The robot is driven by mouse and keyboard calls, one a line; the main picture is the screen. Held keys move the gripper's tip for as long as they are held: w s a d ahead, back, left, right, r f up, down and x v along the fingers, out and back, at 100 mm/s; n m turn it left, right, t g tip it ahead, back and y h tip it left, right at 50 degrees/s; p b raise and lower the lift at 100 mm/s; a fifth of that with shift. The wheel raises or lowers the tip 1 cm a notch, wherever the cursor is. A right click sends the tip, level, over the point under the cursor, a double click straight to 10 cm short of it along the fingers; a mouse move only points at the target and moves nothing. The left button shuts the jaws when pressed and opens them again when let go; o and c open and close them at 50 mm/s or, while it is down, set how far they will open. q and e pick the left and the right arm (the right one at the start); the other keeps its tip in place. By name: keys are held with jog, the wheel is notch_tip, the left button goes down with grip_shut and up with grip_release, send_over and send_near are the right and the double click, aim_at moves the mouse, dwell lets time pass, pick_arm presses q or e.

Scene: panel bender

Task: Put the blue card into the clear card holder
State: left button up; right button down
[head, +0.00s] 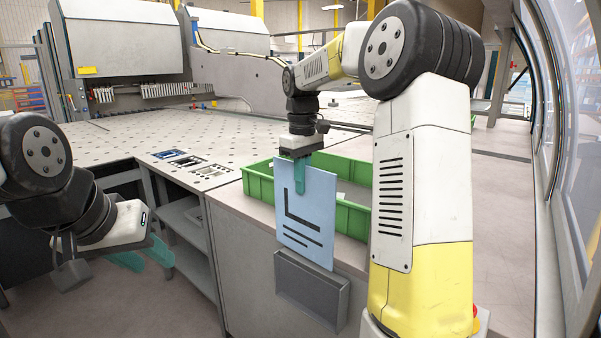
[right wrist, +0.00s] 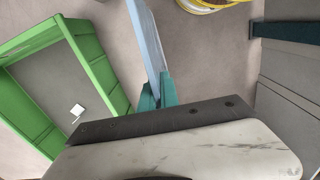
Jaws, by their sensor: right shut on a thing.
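The blue card (head: 305,215), light blue with dark printed lines, hangs upright in my right gripper (head: 300,172). That gripper's teal fingers are shut on its upper part. In the right wrist view the card (right wrist: 149,45) shows nearly edge-on between the fingertips (right wrist: 157,92). The clear card holder (head: 312,292), a greyish shallow pocket, is on the cabinet front just below the card. The card's lower edge is close to the holder's top rim; I cannot tell whether they touch. My left gripper (head: 145,258) is open and empty at the lower left, away from both.
A green crate (head: 352,215) stands on the worktop right behind the card; it also shows in the right wrist view (right wrist: 100,70) with a small white piece inside. A perforated machine table (head: 130,135) lies behind. Open shelves (head: 190,235) are left of the cabinet.

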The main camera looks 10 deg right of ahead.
jog(key=shift+d+r+n, duration=0.3)
jog(key=shift+d+r, duration=0.4)
jog(key=shift+r, duration=0.2)
send_over(307, 252)
jog(key=w, duration=0.2)
jog(key=shift+s+d+f, duration=0.1)
jog(key=shift+f, duration=1.3)
jog(key=shift+d+f, duration=0.1)
jog(key=shift+f, duration=1.45)
jog(key=shift+f, duration=8.85)
jog(key=c, duration=1.5)
grip_release()
jog(key=shift+r, duration=0.1)
